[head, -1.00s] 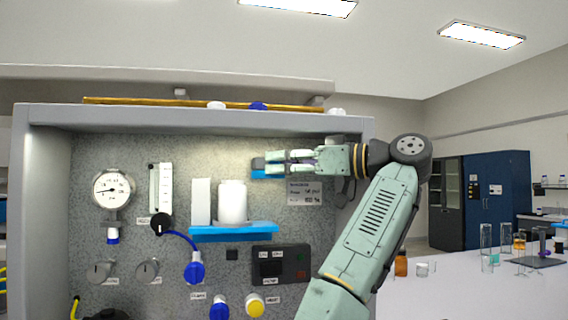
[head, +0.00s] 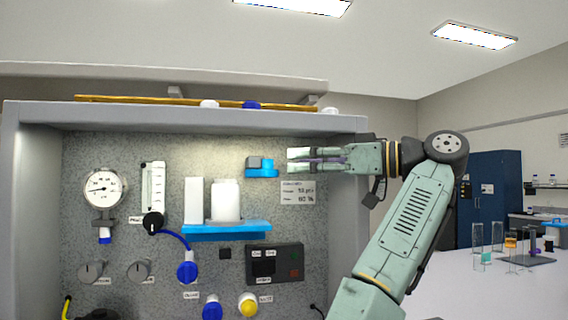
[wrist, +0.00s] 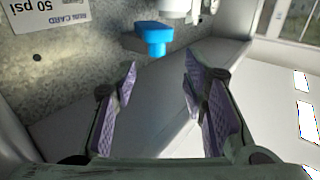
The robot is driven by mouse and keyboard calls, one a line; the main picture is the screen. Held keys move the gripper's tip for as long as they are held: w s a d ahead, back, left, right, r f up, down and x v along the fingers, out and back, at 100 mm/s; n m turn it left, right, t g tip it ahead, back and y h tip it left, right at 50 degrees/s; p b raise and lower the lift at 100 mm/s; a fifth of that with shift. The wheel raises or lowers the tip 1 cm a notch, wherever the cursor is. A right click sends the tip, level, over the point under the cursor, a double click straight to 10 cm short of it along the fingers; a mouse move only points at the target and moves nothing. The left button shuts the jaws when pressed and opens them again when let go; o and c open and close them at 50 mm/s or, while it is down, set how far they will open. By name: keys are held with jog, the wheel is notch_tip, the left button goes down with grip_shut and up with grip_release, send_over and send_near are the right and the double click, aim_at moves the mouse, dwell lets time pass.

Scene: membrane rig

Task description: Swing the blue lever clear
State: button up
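The blue lever (head: 262,173) is on the panel's upper right, beside a small grey block (head: 254,162). In the wrist view a blue handle (wrist: 153,35), which looks like the same lever, stands beyond my fingertips. My gripper (head: 290,160) is just right of the lever, pointing left at about its height, with a gap between them. In the wrist view my gripper (wrist: 160,80) has its two purple-padded fingers apart with nothing between them.
A blue shelf (head: 200,237) holding a white canister (head: 226,200) is below and left of the lever. A run card (head: 297,192) is under my fingers. The cabinet's right wall (head: 345,235) and top edge (head: 190,117) frame the panel.

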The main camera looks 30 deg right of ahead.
jog(key=v, duration=0.5)
jog(key=shift+s+d, duration=0.1)
jog(key=shift+s, duration=0.05)
dwell(0.4)
